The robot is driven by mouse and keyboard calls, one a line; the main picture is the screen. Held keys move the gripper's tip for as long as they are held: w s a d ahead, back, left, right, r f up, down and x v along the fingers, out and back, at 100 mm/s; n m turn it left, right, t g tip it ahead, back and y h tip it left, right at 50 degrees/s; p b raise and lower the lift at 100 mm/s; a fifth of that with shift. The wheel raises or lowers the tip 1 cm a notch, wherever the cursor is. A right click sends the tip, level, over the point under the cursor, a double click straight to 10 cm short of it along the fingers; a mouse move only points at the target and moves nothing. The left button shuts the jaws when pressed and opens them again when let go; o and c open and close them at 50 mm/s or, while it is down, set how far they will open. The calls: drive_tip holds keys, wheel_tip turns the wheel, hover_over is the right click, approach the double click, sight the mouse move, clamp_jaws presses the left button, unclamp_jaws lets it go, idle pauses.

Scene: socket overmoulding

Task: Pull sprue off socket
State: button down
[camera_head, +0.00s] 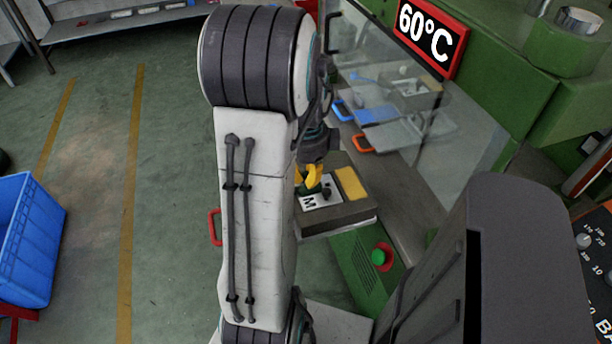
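My gripper (312,183) is small in the head view, partly hidden behind my own arm. Its yellow fingertips point down over a white plate (318,203) marked with a letter M, on a dark block at the machine's front. A small dark piece (326,192) shows at the fingertips, over the plate. It may be the socket or its sprue; I cannot tell which. I cannot see whether the fingers are closed on it or only beside it.
A yellow pad (351,184) lies right of the white plate. The green machine has a glass guard, a 60°C sign (430,33) and a green button (379,257). A blue crate (27,240) stands at the left. The floor between is clear.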

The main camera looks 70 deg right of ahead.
sight(307, 173)
drive_tip(key=shift+d+r, duration=0.15)
drive_tip(key=shift+r, duration=0.1)
drive_tip(key=shift+r+p, duration=2.55)
drive_tip(key=shift+r, duration=0.3)
